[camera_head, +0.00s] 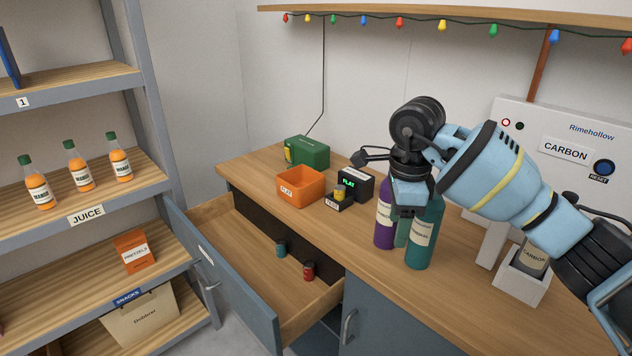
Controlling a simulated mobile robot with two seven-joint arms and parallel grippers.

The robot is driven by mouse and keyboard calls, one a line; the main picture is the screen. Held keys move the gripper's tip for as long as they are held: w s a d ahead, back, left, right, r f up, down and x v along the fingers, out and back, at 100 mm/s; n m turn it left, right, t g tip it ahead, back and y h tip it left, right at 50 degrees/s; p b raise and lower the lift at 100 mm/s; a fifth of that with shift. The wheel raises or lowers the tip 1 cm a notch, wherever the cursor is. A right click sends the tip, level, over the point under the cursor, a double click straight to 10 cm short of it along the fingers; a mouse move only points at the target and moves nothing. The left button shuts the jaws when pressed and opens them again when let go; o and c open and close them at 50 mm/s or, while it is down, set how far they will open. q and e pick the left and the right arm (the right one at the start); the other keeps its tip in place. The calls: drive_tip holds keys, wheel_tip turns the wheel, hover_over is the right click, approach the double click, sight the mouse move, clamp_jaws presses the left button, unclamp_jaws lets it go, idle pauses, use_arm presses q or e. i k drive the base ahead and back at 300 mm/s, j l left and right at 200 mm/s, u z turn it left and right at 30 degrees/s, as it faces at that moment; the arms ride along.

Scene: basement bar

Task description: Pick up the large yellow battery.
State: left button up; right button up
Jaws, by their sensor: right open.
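A yellow battery (340,193) stands in the small black tester (357,186) on the wooden counter. The tester's green display seems to read FLAT. Another small yellow patch (289,155) shows at the left end of the green box (308,151); I cannot tell whether it is a battery. My right gripper (408,212) is open and points down, to the right of the tester and apart from it. It shows in front of the bottles, and its fingertips are small and dark. I see nothing between them. My left gripper is not in view.
An orange bin labelled FLAT (300,187) stands left of the tester. Purple (384,222) and teal (424,235) bottles stand close by my right gripper. The open drawer (240,275) holds a blue battery (281,248) and a red one (309,270). A CARBON dispenser (522,280) stands right.

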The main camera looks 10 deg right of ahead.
sight(338, 190)
drive_tip(key=i+l+u, duration=0.4)
drive_tip(key=i+l, duration=0.25)
drive_tip(key=i, duration=0.15)
